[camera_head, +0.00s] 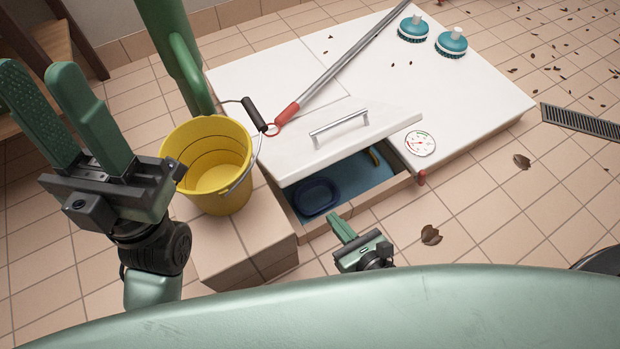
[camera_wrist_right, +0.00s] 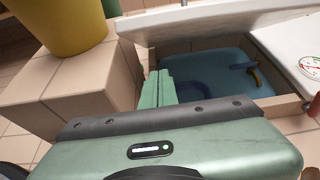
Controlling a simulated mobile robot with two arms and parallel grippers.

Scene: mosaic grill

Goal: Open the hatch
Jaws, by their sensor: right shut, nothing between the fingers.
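The hatch (camera_head: 345,145) is a white panel with a metal bar handle (camera_head: 339,123). It sits raised and tilted, with its front edge above an opening in the white-topped block. The hatch edge also shows at the top of the right wrist view (camera_wrist_right: 200,17). Inside the opening are a blue floor, a dark blue bowl-like thing (camera_head: 316,196) and a small yellow thing (camera_head: 374,157). My right gripper (camera_head: 335,217) is shut and empty at the front wall of the opening, below the hatch edge. My left gripper (camera_head: 38,72) is open and empty at the far left, away from the hatch.
A yellow bucket (camera_head: 222,172) stands on a tiled block (camera_head: 235,245) left of the opening. A long pole with a red end (camera_head: 287,113) and two teal brushes (camera_head: 451,44) lie on the white top. A gauge (camera_head: 420,143) is right of the hatch. Leaves dot the floor.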

